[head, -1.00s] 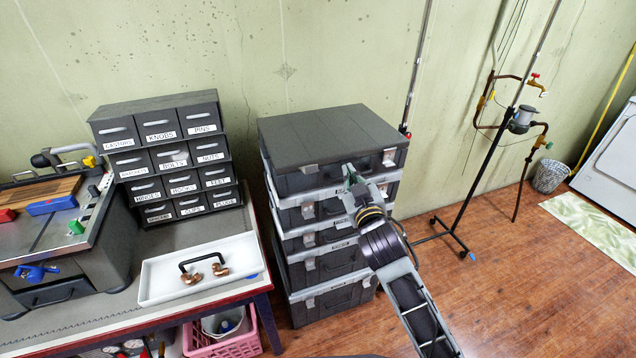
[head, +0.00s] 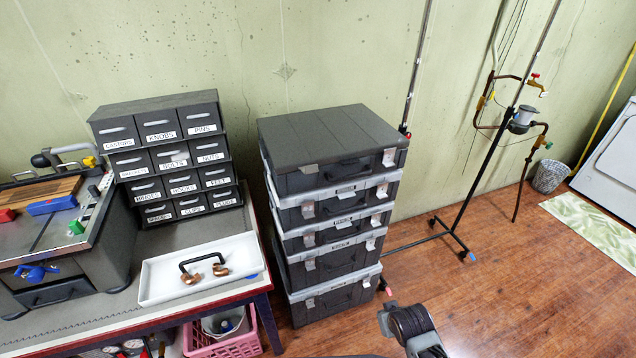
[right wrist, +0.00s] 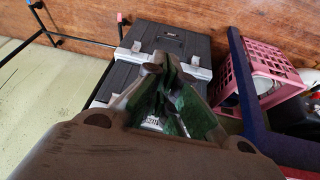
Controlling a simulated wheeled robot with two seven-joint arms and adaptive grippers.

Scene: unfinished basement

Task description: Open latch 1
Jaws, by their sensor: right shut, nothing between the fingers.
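A stack of dark grey cases with light grey rims stands on the floor in the head view. The top case (head: 330,140) has a left latch (head: 309,170) and a right latch (head: 389,158) on its front, with a dark handle between them. Lower cases have similar pale latches; I cannot tell which is latch 1. My right gripper (right wrist: 168,68) is shut and empty in the right wrist view, in front of a dark case (right wrist: 160,45) with two pale latches. In the head view, my right arm is low, right of the stack. My left gripper is not in view.
A workbench with a labelled drawer cabinet (head: 168,155) and a white tray (head: 155,280) is left of the stack. A pink basket (head: 230,345) sits under it. A thin black stand (head: 450,225) is to the right. Wooden floor between is clear.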

